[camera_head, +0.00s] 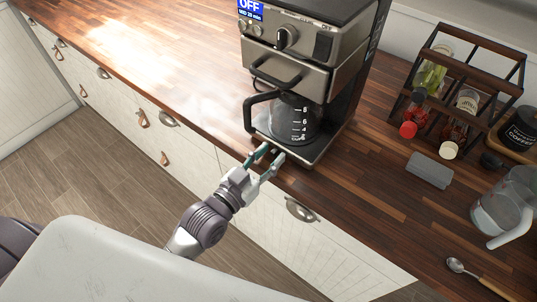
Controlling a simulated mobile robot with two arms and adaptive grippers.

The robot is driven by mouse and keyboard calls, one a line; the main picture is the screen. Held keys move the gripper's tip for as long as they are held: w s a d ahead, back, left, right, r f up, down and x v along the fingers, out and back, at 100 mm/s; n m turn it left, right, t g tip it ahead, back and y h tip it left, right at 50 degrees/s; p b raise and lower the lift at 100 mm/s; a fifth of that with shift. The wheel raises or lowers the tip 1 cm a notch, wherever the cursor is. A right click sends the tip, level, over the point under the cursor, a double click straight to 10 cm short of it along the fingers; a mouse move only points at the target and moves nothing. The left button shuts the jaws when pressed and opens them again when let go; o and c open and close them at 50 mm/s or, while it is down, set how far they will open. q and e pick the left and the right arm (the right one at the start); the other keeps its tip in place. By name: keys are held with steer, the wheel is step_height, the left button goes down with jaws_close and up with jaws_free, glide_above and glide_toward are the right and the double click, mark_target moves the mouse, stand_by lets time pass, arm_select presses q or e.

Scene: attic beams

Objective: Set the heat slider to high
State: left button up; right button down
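The coffee maker (318,50), steel and black, stands on the wooden counter at top centre, with a lit display reading OFF. A glass carafe (297,118) with a black handle sits on its base plate (316,146). I cannot make out the heat slider; it may be hidden by my gripper or too small to tell. My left gripper (272,152) is at the front edge of the base plate, below the carafe. Its two fingers are apart with a gap between them, and nothing shows in it. I cannot tell whether they touch the base. My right gripper is not in view.
A dark wooden rack (468,70) with bottles and jars stands to the right. Near it are a grey block (430,170), a glass pitcher (503,207), a black coffee canister (522,128) and a spoon (478,274). The counter left of the coffee maker is clear.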

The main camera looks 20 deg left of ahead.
arm_select(q)
jaws_close()
stand_by(0.3)
steer(key=shift+s+d+r+p, duration=0.1)
steer(key=shift+s+d+p, duration=0.1)
steer(key=shift+d+p, duration=0.3)
steer(key=shift+s+d+p, duration=0.2)
steer(key=shift+d+p, duration=0.05)
steer(key=shift+d, duration=0.35)
steer(key=shift+c, duration=1.3)
jaws_free()
steer(key=shift+o, duration=1.3)
steer(key=shift+d, duration=0.15)
